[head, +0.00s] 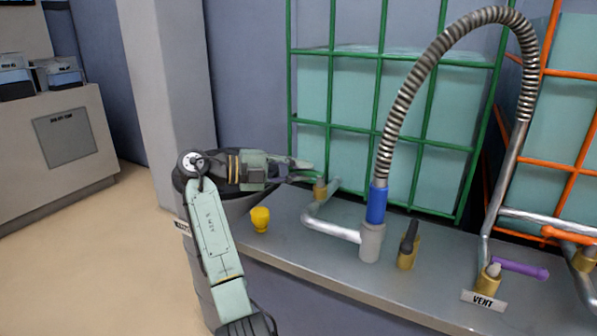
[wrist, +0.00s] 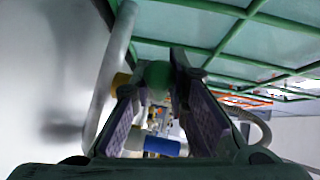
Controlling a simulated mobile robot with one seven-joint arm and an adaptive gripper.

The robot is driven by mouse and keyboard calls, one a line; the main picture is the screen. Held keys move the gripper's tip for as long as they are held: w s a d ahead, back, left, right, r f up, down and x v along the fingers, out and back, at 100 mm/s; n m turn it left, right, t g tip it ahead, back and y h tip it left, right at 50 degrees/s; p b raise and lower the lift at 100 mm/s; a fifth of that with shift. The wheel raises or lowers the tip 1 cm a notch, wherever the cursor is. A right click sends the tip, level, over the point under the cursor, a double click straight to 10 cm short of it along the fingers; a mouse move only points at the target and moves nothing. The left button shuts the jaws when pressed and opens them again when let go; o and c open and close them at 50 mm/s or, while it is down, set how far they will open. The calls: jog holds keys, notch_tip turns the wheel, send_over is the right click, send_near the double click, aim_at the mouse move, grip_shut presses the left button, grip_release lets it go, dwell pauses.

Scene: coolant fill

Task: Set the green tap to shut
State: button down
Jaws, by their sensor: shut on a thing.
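The green tap shows in the wrist view as a rounded green handle (wrist: 158,73) between the two fingers of my gripper (wrist: 158,88). In the head view its brass body (head: 320,189) sits on the silver pipe at the foot of the green cage. My gripper (head: 305,171) reaches in from the left, just above that brass body, and is shut on the green handle. The fingers and pipe partly hide the handle in the head view, so I cannot tell its exact angle to the pipe.
A blue-collared hose coupling (head: 376,205) rises right of the tap, with a black-handled valve (head: 408,246) beside it. A purple-handled valve (head: 520,268) stands by the VENT plate (head: 484,299). A yellow cap (head: 260,219) lies on the grey bench (head: 310,255). The green cage (head: 390,135) stands close behind.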

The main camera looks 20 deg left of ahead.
dwell(0.4)
jog(key=c, duration=1.6)
grip_release()
jog(key=shift+o, duration=0.2)
jog(key=v, duration=1.2)
